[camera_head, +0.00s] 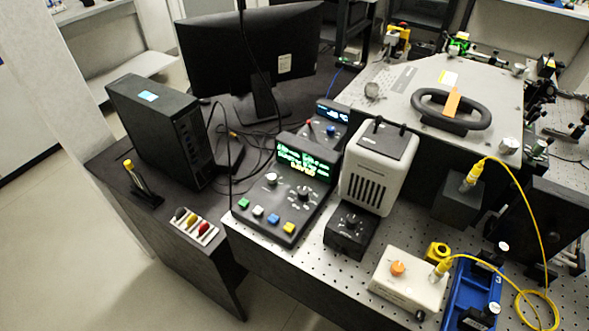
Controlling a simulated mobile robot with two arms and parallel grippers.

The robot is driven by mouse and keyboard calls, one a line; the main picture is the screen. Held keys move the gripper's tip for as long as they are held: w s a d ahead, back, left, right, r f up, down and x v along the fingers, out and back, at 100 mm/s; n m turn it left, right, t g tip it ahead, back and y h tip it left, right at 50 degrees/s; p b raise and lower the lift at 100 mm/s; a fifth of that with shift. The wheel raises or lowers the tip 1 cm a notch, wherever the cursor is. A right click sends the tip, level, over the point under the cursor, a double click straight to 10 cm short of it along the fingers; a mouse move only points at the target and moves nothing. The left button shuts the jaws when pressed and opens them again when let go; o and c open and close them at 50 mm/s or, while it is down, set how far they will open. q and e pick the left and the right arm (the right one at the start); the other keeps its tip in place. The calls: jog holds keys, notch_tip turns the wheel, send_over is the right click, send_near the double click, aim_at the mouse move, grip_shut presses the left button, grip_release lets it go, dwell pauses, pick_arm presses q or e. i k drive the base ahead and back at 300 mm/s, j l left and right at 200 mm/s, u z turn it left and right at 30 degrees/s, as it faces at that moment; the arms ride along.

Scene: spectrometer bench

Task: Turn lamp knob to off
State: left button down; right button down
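A white lamp-like housing (402,196) with a dark slotted vent and a black top stands upright on the perforated bench. A small black box (346,243) sits at its front foot and carries a round black knob (350,221) with a marked dial; the pointer setting is too small to read. A white box (386,291) with an orange knob (398,268) lies further right. No label shows which knob is the lamp's. Neither of my grippers is in view.
A black control unit (262,219) with a lit green display, knobs and coloured buttons stands left of the black box. A yellow cable (541,232) loops at the right near a blue tray (460,296). A monitor (215,62) and computer tower (150,125) stand behind left.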

aim_at(398, 268)
jog(key=z, duration=1)
